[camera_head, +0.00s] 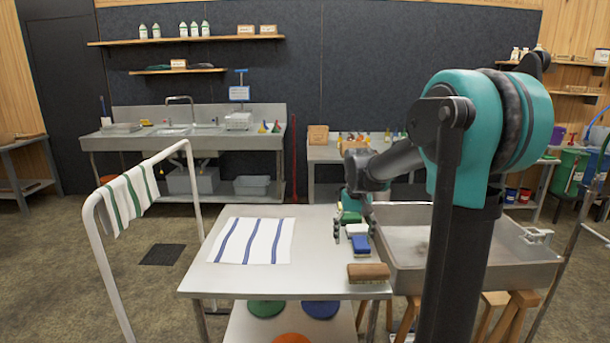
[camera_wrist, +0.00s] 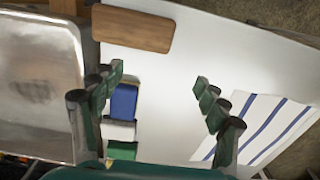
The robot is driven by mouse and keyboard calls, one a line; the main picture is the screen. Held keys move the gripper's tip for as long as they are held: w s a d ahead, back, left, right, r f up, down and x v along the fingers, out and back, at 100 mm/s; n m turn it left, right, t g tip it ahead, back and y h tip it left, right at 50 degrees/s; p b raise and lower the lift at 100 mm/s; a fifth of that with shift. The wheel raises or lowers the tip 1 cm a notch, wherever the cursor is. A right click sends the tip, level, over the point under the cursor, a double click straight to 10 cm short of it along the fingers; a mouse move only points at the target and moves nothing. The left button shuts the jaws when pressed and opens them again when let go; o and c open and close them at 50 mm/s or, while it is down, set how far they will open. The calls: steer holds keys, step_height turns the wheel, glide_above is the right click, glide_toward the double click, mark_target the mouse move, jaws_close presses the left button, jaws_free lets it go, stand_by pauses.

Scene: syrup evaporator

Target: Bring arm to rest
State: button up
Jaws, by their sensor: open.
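My arm reaches forward from the right in the head view, over the right side of the steel table (camera_head: 225,276). My gripper (camera_head: 353,231) points down above the table, close to a small row of cleaning items. In the wrist view my gripper (camera_wrist: 158,84) is open, its green-padded fingers wide apart with nothing held between them. A blue block (camera_wrist: 123,101) with a white part and a green block (camera_wrist: 122,150) lie below, nearer the left finger. The blue block also shows in the head view (camera_head: 361,246).
A brown wooden block (camera_head: 368,272) lies at the table's front right. A blue-striped cloth (camera_head: 252,241) lies on the left. A steel pan (camera_head: 510,262) stands at the right. A white rail (camera_head: 108,262) with a green-striped towel (camera_head: 128,196) stands left. A sink counter (camera_head: 250,140) stands behind.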

steer(key=shift+s+a, duration=0.1)
steer(key=shift+s, duration=0.3)
steer(key=shift+s+d+f, duration=0.15)
steer(key=shift+s+f, duration=0.1)
steer(key=shift+s, duration=0.2)
steer(key=shift+s+d+f, duration=0.15)
steer(key=shift+s+f, duration=0.05)
steer(key=shift+s, duration=0.2)
steer(key=s+d+f+t, duration=0.1)
steer(key=s+f, duration=0.4)
steer(key=s, duration=0.5)
steer(key=s+d+f+t, duration=0.2)
steer(key=s+f, duration=0.4)
steer(key=s, duration=0.3)
steer(key=shift+s+d+t, duration=0.25)
steer(key=shift+s+t, duration=0.15)
steer(key=shift+t, duration=0.2)
steer(key=shift+o, duration=0.6)
